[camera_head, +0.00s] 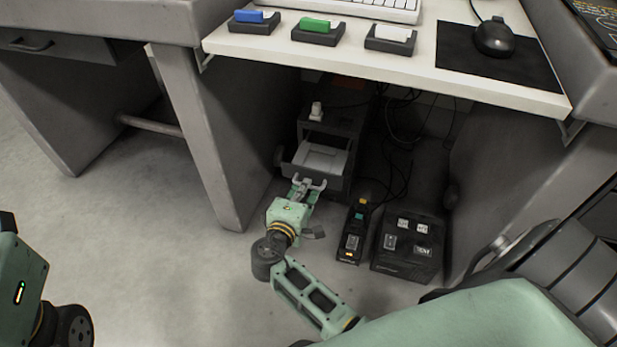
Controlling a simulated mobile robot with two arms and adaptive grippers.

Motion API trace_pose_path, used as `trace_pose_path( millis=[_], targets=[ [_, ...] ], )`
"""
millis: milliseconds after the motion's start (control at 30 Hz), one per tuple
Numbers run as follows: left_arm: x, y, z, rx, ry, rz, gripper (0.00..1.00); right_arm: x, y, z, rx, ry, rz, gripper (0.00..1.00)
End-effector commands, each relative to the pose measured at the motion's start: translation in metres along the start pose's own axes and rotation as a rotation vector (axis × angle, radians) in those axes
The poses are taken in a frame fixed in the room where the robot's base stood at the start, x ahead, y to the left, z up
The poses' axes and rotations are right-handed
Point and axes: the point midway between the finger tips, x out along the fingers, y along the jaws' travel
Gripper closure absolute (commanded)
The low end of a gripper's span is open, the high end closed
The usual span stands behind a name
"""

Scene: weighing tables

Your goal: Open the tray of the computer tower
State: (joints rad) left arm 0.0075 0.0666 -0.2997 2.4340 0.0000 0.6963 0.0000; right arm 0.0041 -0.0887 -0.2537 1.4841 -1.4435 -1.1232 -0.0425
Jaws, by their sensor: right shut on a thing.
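The dark computer tower (340,122) stands on the floor under the desk. Its tray (320,160) is out from the tower's front, with a pale inner surface. My right gripper (308,186) is at the tray's front edge, shut on it; the fingers partly cover that edge. My left gripper is not in view; only part of my left arm shows at the lower left.
A power strip (354,232) and a black box with several sockets or switches (408,245) stand right of my right gripper. Cables hang behind them. The white desktop (420,65) overhangs the tower, and a grey desk leg (205,140) stands to the left. The floor at left is clear.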

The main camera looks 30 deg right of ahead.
Motion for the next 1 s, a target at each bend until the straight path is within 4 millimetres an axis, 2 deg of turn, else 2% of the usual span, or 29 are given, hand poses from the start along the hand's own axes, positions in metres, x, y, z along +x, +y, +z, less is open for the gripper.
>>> trace_pose_path(
  millis=[200,233,433,767,867,1000],
  targets=[
    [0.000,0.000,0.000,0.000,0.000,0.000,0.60,0.001,0.003,-0.001,0.000,0.001,0.006,1.00],
    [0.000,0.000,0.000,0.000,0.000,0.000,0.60,0.001,0.003,-0.001,0.000,0.001,0.006,0.91],
    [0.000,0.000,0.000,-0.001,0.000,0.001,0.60,0.001,0.002,-0.001,0.001,0.001,0.004,0.74],
    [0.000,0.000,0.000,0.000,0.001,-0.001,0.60,-0.002,0.001,0.000,0.000,0.001,0.002,0.74],
    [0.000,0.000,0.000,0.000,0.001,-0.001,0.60,-0.012,0.000,0.000,0.001,0.001,0.000,0.74],
    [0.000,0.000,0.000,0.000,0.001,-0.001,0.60,-0.036,-0.001,0.000,0.001,0.002,-0.001,0.74]
  ],
)
